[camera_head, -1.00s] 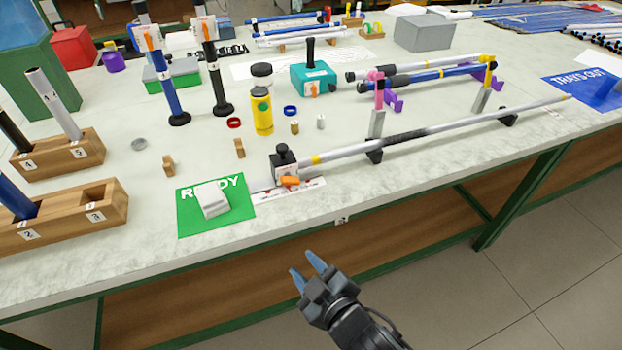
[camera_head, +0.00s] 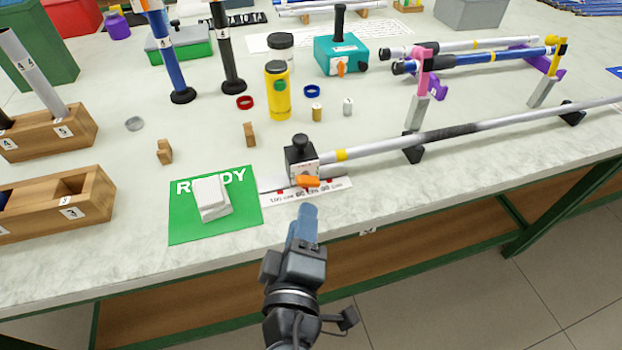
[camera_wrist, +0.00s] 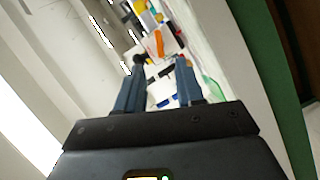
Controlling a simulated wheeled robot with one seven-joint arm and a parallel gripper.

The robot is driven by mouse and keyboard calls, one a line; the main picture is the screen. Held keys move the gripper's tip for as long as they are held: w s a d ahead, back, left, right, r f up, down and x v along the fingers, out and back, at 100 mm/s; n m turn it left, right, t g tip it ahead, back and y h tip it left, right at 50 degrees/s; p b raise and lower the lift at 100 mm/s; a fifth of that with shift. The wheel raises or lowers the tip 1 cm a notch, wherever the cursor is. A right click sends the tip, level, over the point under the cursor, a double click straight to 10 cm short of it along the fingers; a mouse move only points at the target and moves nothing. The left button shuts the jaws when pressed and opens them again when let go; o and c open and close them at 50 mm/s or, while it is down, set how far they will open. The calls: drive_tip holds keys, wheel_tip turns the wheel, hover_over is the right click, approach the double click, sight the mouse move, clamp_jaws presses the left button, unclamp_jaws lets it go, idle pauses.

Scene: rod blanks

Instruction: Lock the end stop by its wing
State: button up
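The end stop (camera_head: 301,160) is a small black block with a round black knob and a pale front face. It stands on a ruler strip at the table's front edge. Its orange wing (camera_head: 308,181) sticks out low at the front, pointing right. The wing also shows in the wrist view (camera_wrist: 159,43), beyond and between my fingertips. A grey rod (camera_head: 455,133) with a yellow band runs right from the stop. My gripper (camera_head: 306,212) is just in front of the wing, apart from it. In the wrist view my gripper (camera_wrist: 160,68) is open and empty.
A green READY mat (camera_head: 240,215) with a white block (camera_head: 211,198) lies left of the stop. Black supports (camera_head: 413,154) and a pink post (camera_head: 418,100) stand along the rod. Wooden blocks (camera_head: 250,134) and a yellow bottle (camera_head: 277,92) stand behind.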

sight(308, 186)
drive_tip(key=shift+w+d+f, duration=0.1)
drive_tip(key=shift+w+d, duration=0.1)
drive_tip(key=shift+w, duration=0.75)
drive_tip(key=w, duration=0.4)
drive_tip(key=w+f+p, duration=0.1)
drive_tip(key=w, duration=0.1)
drive_tip(key=shift+w+d, duration=0.25)
drive_tip(key=shift+w, duration=0.15)
clamp_jaws()
